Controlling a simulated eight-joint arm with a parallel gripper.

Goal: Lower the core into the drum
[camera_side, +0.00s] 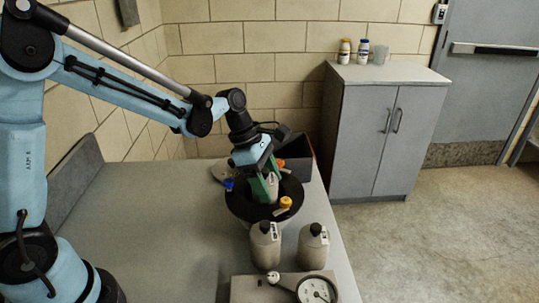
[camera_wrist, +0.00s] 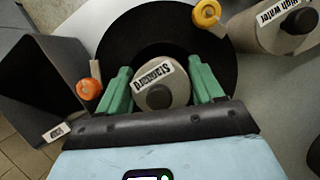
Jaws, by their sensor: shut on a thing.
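My gripper (camera_side: 268,187) points down at the black drum (camera_side: 239,207). Its green fingers are shut on a grey core (camera_wrist: 163,82) with a dark round knob and a label reading "Standard". The wrist view shows one finger on each side of the core. The core also shows between the fingers in the side view (camera_side: 272,182). In the wrist view the drum (camera_wrist: 130,40) spreads around and behind the core as a wide black round. The core's lower end is hidden, so I cannot tell how deep it sits or whether it touches the drum.
Two grey capped cores (camera_side: 266,246) (camera_side: 312,248) stand in front of the drum. Yellow (camera_side: 286,202), blue (camera_side: 229,185) and orange (camera_wrist: 89,90) knobs sit around it. A dark open bin (camera_wrist: 38,72) is close by. A gauge (camera_side: 316,290) stands at the front. The table's left side is clear.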

